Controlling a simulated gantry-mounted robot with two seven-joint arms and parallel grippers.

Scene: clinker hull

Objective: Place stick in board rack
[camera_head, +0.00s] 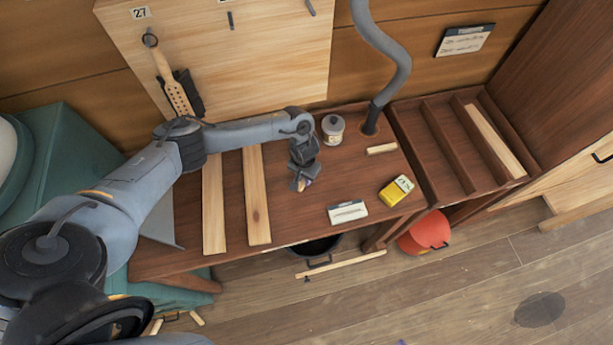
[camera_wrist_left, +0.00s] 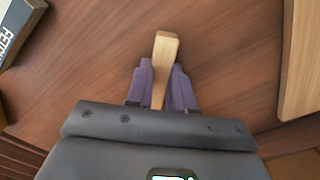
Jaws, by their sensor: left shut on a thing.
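My left gripper (camera_head: 303,182) is over the middle of the brown table. In the left wrist view its purple fingers (camera_wrist_left: 160,88) are shut on a short pale wooden stick (camera_wrist_left: 165,50), whose far end sticks out beyond the fingertips. In the head view the stick is mostly hidden by the gripper. The board rack (camera_head: 433,148) is the dark slotted tray at the table's right. One pale board (camera_head: 495,140) lies in its right slot, and its other slots look empty. My right gripper is not in view.
Two long pale boards (camera_head: 257,195) lie left of the gripper. A white label card (camera_head: 347,212), yellow box (camera_head: 393,191), small wooden block (camera_head: 381,148) and lidded jar (camera_head: 333,129) are on the table. A grey hose (camera_head: 385,50) rises between the table and rack.

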